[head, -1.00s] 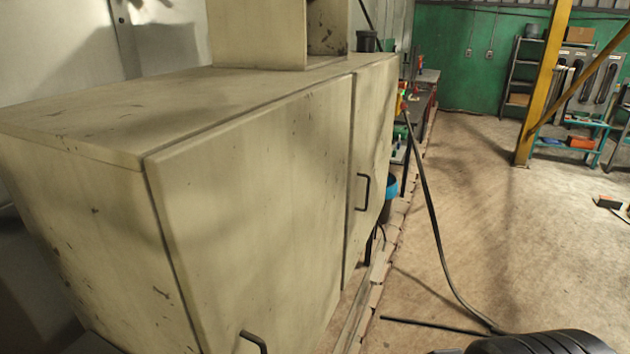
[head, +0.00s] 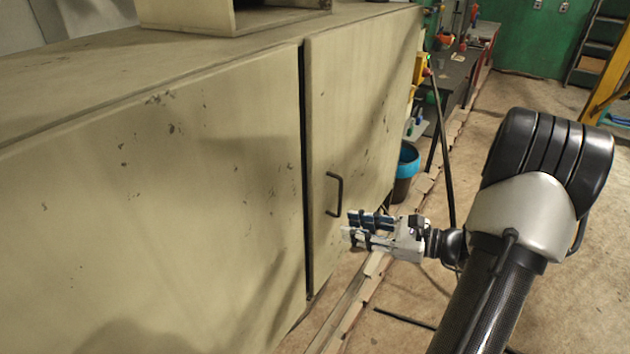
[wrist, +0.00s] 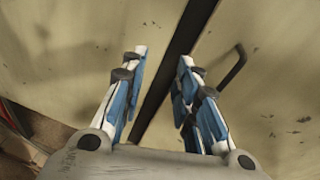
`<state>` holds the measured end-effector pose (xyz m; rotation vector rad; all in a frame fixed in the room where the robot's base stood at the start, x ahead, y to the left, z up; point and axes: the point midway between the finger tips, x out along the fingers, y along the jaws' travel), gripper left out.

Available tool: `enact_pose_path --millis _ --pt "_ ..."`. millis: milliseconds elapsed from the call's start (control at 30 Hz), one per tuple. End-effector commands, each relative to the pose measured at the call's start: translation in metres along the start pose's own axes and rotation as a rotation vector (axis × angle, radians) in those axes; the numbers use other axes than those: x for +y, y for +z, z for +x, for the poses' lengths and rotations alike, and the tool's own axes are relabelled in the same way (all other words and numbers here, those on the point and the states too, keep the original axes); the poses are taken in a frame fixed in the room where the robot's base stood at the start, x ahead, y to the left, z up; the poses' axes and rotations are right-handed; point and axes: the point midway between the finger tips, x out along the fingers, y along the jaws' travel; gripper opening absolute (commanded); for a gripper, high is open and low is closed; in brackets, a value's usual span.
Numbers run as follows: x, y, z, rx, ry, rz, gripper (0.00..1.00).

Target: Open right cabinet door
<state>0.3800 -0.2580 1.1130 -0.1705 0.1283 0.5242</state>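The right cabinet door (head: 375,110) is a pale, scuffed panel with a dark bar handle (head: 340,194) near its left edge. A dark gap runs between it and the left door (head: 200,190). My gripper (head: 350,228) is just right of and below the handle in the head view, with its fingers pointing toward the cabinet. In the wrist view the gripper (wrist: 166,60) is open and empty, its fingers spread in front of the dark gap. The handle (wrist: 236,68) lies to the right of the right finger, outside the fingers. I see no contact with it.
A blue-rimmed bucket (head: 406,165) stands just beyond the cabinet's right end. A workbench (head: 455,85) with items is behind it. A box-like unit (head: 230,14) sits on the cabinet top. A low ledge (head: 365,300) runs along the floor. The floor at right is open.

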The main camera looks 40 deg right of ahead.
Motion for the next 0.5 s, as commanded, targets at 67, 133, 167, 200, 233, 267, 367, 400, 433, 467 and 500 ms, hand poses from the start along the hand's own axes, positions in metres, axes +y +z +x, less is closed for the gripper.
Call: enact_pose_path --millis 67,133,167,200,233,267,367,400,433,467,500 --pt "-0.026 -0.026 -0.029 -0.061 -0.141 0.081 0.29" --pt "-0.042 -0.038 -0.049 -0.101 -0.231 0.121 0.29" --pt "-0.047 -0.042 -0.056 -0.115 -0.26 0.133 0.29" --pt "-0.051 -0.047 -0.062 -0.128 -0.29 0.145 0.29" --pt "-0.054 -0.049 -0.066 -0.135 -0.306 0.152 0.29" --pt "-0.056 -0.05 -0.068 -0.14 -0.318 0.156 0.29" --pt "-0.061 -0.051 -0.065 -0.148 -0.331 0.16 0.29" --pt "-0.062 -0.051 -0.06 -0.147 -0.33 0.16 0.29" --pt "-0.064 -0.05 -0.055 -0.147 -0.329 0.159 0.29" --pt "-0.065 -0.049 -0.05 -0.146 -0.327 0.159 0.29" --pt "-0.067 -0.049 -0.043 -0.146 -0.326 0.159 0.29"
